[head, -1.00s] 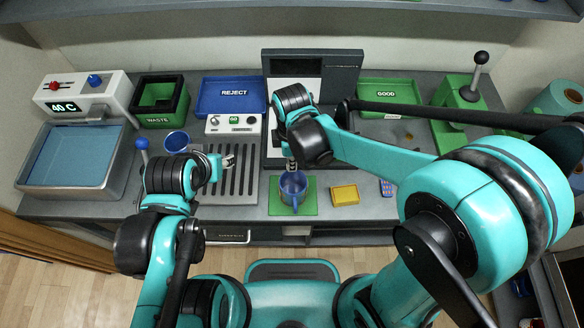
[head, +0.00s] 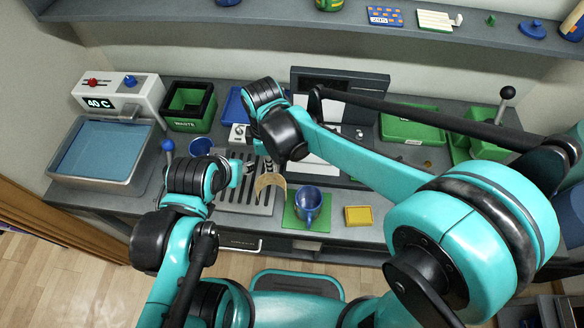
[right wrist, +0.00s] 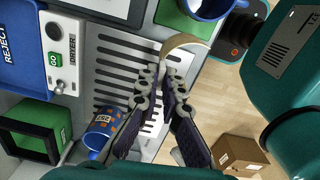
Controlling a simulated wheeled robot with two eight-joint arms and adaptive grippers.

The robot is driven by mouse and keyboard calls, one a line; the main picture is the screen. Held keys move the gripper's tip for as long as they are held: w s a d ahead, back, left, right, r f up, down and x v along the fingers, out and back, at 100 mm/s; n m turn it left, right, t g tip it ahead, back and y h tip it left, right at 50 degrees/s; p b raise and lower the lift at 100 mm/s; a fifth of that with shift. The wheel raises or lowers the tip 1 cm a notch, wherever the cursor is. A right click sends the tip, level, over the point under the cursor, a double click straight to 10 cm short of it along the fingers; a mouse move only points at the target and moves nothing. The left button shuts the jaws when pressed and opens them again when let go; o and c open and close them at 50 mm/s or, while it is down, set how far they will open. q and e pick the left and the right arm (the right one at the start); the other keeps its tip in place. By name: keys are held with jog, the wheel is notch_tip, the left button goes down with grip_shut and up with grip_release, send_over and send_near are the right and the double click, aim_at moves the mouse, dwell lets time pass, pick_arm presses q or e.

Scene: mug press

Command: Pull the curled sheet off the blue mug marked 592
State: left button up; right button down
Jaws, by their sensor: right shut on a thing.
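A blue mug (head: 308,203) stands upright on the green mat (head: 322,222); its number cannot be read. Its rim and inside also show at the top of the right wrist view (right wrist: 207,8). A tan curled sheet (head: 270,184) hangs apart from that mug, to its left, with my right gripper (head: 268,164) shut on it. The sheet shows as a thin arc (right wrist: 186,44) at the fingertips in the right wrist view. A second blue mug (head: 200,147), orange-patterned in the right wrist view (right wrist: 102,133), is farther left. My left gripper (head: 246,168) is small and partly hidden.
A slotted grey grate (head: 232,205) lies left of the green mat. A yellow block (head: 358,216) is right of it. The green waste bin (head: 190,106) and water basin (head: 103,150) stand at left, the green tray (head: 410,128) at back right.

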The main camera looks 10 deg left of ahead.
jog(key=a+r+p, duration=0.3)
jog(key=r+p, duration=0.1)
jog(key=r, duration=0.2)
jog(key=shift+a+r, duration=0.15)
jog(key=shift+r, duration=0.25)
dwell(0.3)
